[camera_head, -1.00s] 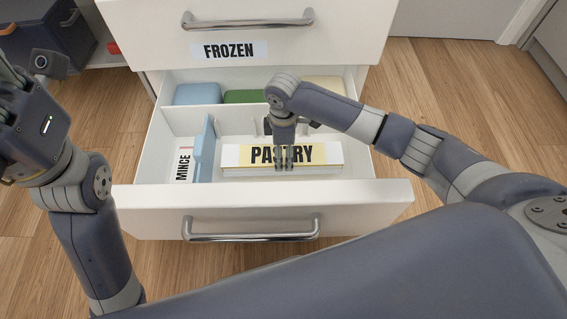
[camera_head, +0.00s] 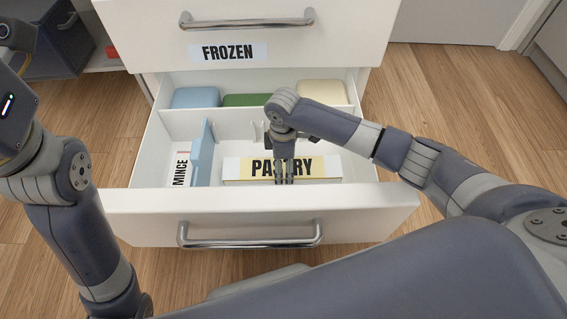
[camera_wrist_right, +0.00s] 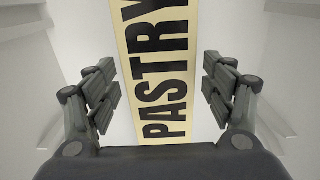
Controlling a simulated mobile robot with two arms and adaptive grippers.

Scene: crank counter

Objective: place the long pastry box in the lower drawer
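The long pastry box (camera_head: 325,168), white with a yellow PASTRY label, lies inside the open lower drawer (camera_head: 140,201), in its front compartment. It lies lengthwise across the drawer, right of a blue upright divider. My right gripper (camera_head: 284,180) reaches down over the box's middle and hides part of the label. In the right wrist view the gripper (camera_wrist_right: 160,100) is open, with its fingers apart on either side of the box (camera_wrist_right: 153,65) and gaps showing. My left arm is at the left edge, outside the drawer; its fingers are out of view.
The upper drawer (camera_head: 300,50) marked FROZEN is above. The blue divider (camera_head: 203,155) and a MINCE packet (camera_head: 180,168) are at the left. Blue (camera_head: 195,97), green (camera_head: 247,100) and cream (camera_head: 322,93) items fill the rear compartment. The drawer handle (camera_head: 250,240) faces me.

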